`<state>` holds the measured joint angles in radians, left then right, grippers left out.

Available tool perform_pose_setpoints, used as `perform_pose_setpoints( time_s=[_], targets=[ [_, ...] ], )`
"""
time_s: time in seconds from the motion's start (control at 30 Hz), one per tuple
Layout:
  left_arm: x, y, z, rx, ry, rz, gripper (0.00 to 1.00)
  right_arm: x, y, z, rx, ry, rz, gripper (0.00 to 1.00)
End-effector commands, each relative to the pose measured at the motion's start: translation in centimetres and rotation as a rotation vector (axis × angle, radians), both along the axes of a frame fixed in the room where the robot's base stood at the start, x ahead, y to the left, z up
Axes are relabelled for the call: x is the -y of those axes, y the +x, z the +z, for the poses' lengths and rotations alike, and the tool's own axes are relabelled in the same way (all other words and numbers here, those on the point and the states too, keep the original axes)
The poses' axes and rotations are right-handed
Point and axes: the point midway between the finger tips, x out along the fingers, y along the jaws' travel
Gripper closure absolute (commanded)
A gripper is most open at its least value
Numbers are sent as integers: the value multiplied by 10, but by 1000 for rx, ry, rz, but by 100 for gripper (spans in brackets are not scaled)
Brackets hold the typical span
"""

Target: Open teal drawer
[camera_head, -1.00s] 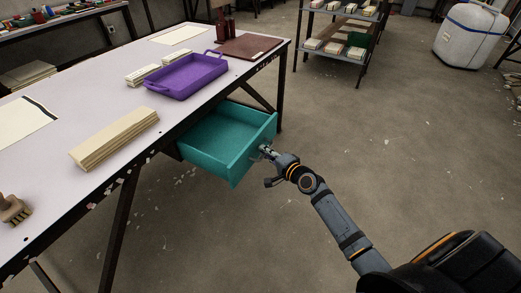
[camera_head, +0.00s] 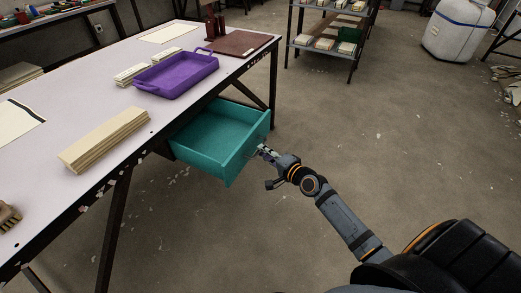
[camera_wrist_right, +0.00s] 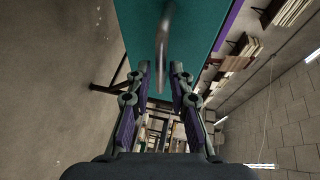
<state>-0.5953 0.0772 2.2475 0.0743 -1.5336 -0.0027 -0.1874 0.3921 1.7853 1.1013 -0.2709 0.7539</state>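The teal drawer (camera_head: 222,135) stands well pulled out from under the white-topped table (camera_head: 100,115), and its inside looks empty. My right gripper (camera_head: 262,151) is at the drawer's front face, on the handle side. In the right wrist view, the drawer front (camera_wrist_right: 195,30) fills the top, with the grey curved handle (camera_wrist_right: 165,35) standing out from it. The fingers of my right gripper (camera_wrist_right: 161,70) are apart, one on each side of the handle's line; I cannot tell if they touch it. My left gripper is not in view.
On the table are a purple tray (camera_head: 178,75), a stack of pale wooden strips (camera_head: 105,140) and a brown board (camera_head: 240,43). A shelf rack (camera_head: 330,35) and a white tank (camera_head: 458,30) stand behind. The floor right of the drawer is clear.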

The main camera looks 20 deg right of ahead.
Motion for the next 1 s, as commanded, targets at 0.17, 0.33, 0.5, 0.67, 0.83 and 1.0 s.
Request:
perform_pose_setpoints(
  time_s=[0.17,0.33,0.5,0.67,0.83,1.0],
  targets=[
    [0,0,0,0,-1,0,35,9,-32,5,-3,-6,1,80],
    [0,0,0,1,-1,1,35,12,-43,8,-1,0,1,80],
    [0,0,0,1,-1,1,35,12,-44,9,0,1,1,80],
    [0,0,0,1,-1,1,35,12,-43,9,0,1,1,80],
    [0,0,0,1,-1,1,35,9,-45,6,-7,-12,8,80],
    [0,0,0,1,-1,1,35,-34,-84,-42,-148,-300,187,80]
  ],
)
